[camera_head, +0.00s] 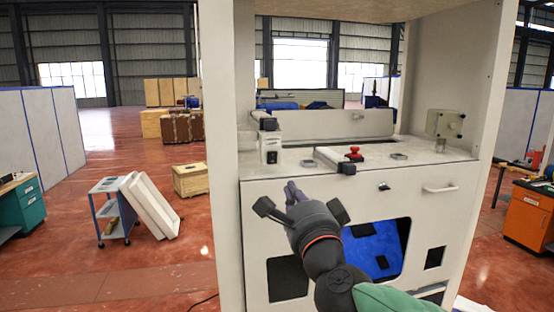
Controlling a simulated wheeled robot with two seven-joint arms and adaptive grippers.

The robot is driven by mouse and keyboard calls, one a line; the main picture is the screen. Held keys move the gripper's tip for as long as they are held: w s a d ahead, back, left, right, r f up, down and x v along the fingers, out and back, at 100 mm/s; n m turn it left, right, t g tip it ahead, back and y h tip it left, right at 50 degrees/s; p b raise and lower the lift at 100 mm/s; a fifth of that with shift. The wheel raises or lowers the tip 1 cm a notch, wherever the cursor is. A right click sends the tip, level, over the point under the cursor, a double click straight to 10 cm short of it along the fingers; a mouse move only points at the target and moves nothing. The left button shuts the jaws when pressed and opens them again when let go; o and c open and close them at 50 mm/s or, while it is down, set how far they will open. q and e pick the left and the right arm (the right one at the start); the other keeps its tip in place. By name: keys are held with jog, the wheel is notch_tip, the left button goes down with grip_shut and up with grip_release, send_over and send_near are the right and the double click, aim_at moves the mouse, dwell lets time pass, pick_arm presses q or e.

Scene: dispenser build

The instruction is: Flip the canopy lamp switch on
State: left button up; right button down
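The canopy lamp switch is not clearly marked. A beige box (445,123) with small round details is on the inner right wall of the white booth (340,192), and a white box (270,146) with a dark part low on its front stands at the counter's left. I cannot tell whether either is the switch. My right gripper (293,192) is in front of the booth's front panel, below the counter edge and apart from both boxes. Dark finger parts flare to both sides, with thin purplish parts between them. I cannot tell whether it is open or shut. My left gripper is not visible.
The counter holds a red knob (354,153) on a white and dark part. The front panel has a handle (440,188) and a large opening with blue inside. White posts flank the booth. A cart (110,208) with leaning white panels and a wooden crate (190,179) stand left.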

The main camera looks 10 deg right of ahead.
aim_at(274, 155)
jog(key=shift+w, duration=0.15)
jog(key=w+r+p, duration=0.1)
jog(key=w, duration=0.3)
jog(key=w+p, duration=0.1)
jog(key=w, duration=0.4)
jog(key=w+r+p, duration=0.1)
jog(key=w+p, duration=0.1)
jog(key=w, duration=0.2)
jog(key=shift+w+a+r, duration=0.25)
jog(key=shift+r, duration=0.1)
